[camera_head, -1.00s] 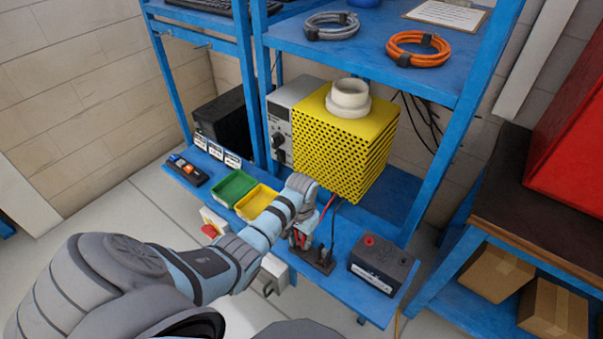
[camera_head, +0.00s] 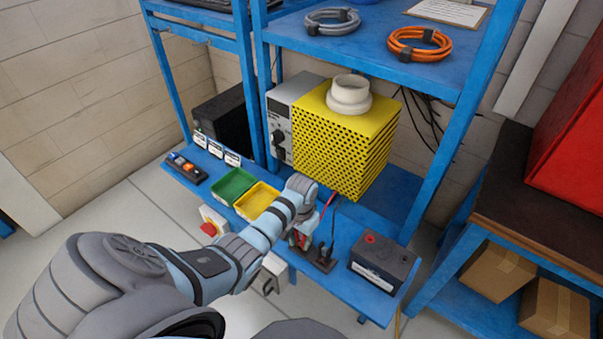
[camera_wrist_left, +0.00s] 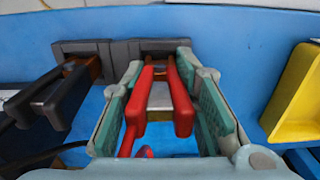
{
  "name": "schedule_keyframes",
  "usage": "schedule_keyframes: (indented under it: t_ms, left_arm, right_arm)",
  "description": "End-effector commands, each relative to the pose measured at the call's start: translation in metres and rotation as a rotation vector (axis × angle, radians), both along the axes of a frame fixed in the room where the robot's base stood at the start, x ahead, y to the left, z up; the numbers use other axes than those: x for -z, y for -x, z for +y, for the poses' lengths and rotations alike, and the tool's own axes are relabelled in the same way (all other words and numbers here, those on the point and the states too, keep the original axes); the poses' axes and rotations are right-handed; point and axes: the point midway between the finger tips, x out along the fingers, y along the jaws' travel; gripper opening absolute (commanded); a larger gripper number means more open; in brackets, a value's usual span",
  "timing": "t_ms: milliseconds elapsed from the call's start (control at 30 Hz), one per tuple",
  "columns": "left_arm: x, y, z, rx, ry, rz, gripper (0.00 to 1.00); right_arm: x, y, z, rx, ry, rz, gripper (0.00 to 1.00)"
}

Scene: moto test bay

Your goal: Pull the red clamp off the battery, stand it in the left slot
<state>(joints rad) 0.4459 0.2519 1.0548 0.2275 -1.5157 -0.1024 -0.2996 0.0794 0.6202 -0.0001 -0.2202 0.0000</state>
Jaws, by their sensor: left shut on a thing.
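My left gripper (camera_wrist_left: 160,75) is shut on the red clamp (camera_wrist_left: 183,100), with one finger along each side of it. The far end of the clamp is at the dark two-slot holder (camera_wrist_left: 98,46), at the slot that is on the left in the head view. I cannot tell how deep it sits. The black clamp (camera_wrist_left: 62,92) stands at the other slot. In the head view my left gripper (camera_head: 299,236) partly hides the red clamp and holder (camera_head: 322,263). The grey battery (camera_head: 383,265), with a red terminal, stands to the right, apart from the clamps. My right gripper is not in view.
A green tray (camera_head: 231,188) and a yellow tray (camera_head: 256,201) lie left of the gripper on the blue bench (camera_head: 343,287). A yellow perforated box (camera_head: 343,140) stands behind. A red cable (camera_head: 328,203) rises behind the gripper. A red knob (camera_head: 209,229) is at the bench's front edge.

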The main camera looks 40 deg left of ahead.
Motion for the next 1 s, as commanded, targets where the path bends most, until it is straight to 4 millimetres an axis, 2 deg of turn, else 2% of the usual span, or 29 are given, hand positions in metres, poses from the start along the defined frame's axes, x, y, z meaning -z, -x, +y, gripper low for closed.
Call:
schedule_keyframes:
  t_ms: [100, 133, 267, 300, 567, 667, 767, 1000]
  left_arm:
    - [0.002, 0.0, 0.0, 0.0, 0.0, 0.0, 0.0]
    - [0.002, 0.0, 0.0, 0.0, 0.0, 0.0, 0.29]
    - [0.002, 0.0, 0.0, 0.0, 0.0, 0.0, 0.5]
    - [0.002, 0.0, 0.0, 0.0, 0.0, 0.0, 0.52]
    - [0.001, 0.0, 0.0, 0.0, 0.0, 0.0, 0.52]
    - [-0.006, -0.001, 0.0, 0.0, 0.0, -0.002, 0.52]
    - [-0.026, -0.001, 0.0, 0.0, 0.0, -0.005, 0.52]
    - [-0.093, -0.001, 0.0, 0.001, -0.002, -0.006, 0.52]
  right_arm:
    - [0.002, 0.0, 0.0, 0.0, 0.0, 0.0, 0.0]
    - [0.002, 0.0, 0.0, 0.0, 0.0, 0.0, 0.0]
    - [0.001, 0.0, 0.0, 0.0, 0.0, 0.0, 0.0]
    - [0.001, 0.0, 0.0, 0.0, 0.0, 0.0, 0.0]
    - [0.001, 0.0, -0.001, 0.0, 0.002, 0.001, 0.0]
    - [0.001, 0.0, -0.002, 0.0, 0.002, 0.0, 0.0]
    - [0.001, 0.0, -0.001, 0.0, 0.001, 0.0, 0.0]
    - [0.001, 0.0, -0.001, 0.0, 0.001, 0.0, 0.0]
